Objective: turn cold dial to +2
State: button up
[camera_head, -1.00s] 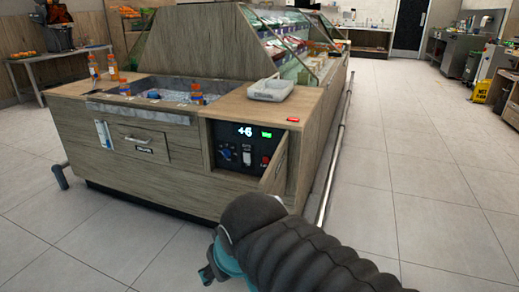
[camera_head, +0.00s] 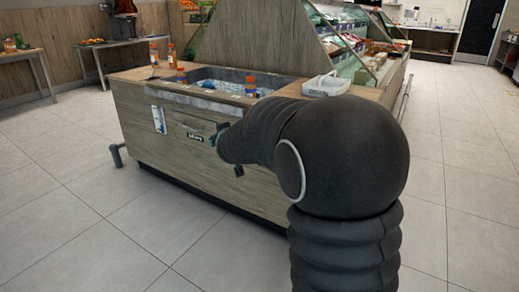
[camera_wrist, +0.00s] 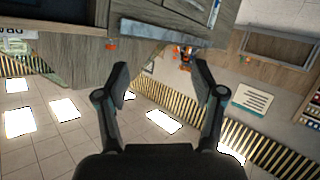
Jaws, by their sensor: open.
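The cold dial and its control compartment are not visible now; my arm covers the right part of the counter front in the head view. The wooden counter (camera_head: 150,145) stands in the middle with a metal drawer handle (camera_head: 191,126) on its front. In the wrist view my gripper (camera_wrist: 162,82) is open, with its two fingers apart and nothing between them. In the head view the gripper is mostly hidden behind my arm, near the counter front by the handle. The wrist picture appears upside down, with the wooden front (camera_wrist: 75,50) close at the top.
An ice well (camera_head: 215,82) in the counter top holds bottles with orange parts (camera_head: 250,86). A white tray (camera_head: 326,85) sits at its right. A side table (camera_head: 100,48) stands at the back left. The tiled floor (camera_head: 80,215) at the left is clear.

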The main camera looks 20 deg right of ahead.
jog(key=w+d+f+m+g+h, duration=0.1)
jog(key=w+d+f+g+h, duration=0.1)
jog(key=w+d+f+h, duration=0.6)
jog(key=w+d+f+m+g+h, duration=0.15)
jog(key=w+d+f+h, duration=0.35)
jog(key=f, duration=0.7)
jog(key=shift+t+y, duration=0.25)
jog(key=shift+y, duration=0.15)
jog(key=x, duration=0.4)
jog(key=s+d+x, duration=0.1)
jog(key=x, duration=0.3)
jog(key=s+x, duration=0.1)
jog(key=x, duration=0.3)
jog(key=shift+w+d+f, duration=0.1)
jog(key=shift+w+d, duration=0.15)
jog(key=shift+d, duration=0.2)
jog(key=c, duration=1.2)
